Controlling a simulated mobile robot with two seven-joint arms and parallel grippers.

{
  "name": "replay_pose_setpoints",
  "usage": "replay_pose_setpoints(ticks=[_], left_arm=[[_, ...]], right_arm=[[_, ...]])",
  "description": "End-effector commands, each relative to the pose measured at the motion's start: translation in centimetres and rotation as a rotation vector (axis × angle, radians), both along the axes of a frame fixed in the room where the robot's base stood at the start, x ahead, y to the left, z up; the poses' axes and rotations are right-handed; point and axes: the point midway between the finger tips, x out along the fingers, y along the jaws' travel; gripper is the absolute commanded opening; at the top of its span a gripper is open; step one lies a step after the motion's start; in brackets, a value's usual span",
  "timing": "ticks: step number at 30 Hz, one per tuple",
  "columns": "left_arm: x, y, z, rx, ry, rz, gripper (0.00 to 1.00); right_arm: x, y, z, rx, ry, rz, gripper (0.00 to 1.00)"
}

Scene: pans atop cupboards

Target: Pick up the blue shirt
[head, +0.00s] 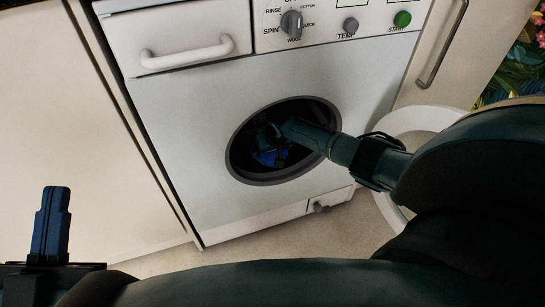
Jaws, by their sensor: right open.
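The washing machine (190,110) stands ahead with its round drum opening (236,160) uncovered. A blue cloth, the blue shirt (268,158), lies in the dark drum, only partly visible. My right arm comes in from the right and reaches through the opening. My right gripper (270,137) is inside the drum, open, right at the blue cloth. Shadow hides whether its fingers touch the cloth. My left gripper (52,222) is at the lower left, pointing up, away from the machine; its finger gap cannot be made out.
The round white washer door (416,121) hangs open to the right of the opening, behind my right arm. Cream cupboard fronts (70,130) flank the machine on the left, and another with a handle (440,45) is on the right. The floor (170,262) in front is clear.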

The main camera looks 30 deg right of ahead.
Motion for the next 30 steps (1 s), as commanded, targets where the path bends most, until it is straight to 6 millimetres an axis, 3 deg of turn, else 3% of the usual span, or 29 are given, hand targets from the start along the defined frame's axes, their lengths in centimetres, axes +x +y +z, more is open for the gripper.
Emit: replay_pose_setpoints(ticks=[5, 15, 29, 30], left_arm=[[0.0, 0.0, 0.1, 0.0, 0.001, 0.0, 0.0], [0.0, 0.0, 0.0, 0.0, 0.002, 0.001, 0.0], [0.0, 0.0, 0.3, -0.003, 0.036, 0.0, 0.0], [-0.1, -0.1, -0.5, -0.009, 0.086, 0.003, 0.0]], right_arm=[[0.0, 0.0, 0.1, 0.0, 0.0, 0.0, 0.98], [0.0, 0.0, 0.1, 0.0, 0.0, 0.0, 0.71], [0.0, 0.0, 1.3, 0.0, -0.002, -0.001, 0.7], [0.0, 0.0, 1.8, 0.0, -0.002, -0.001, 0.7]])
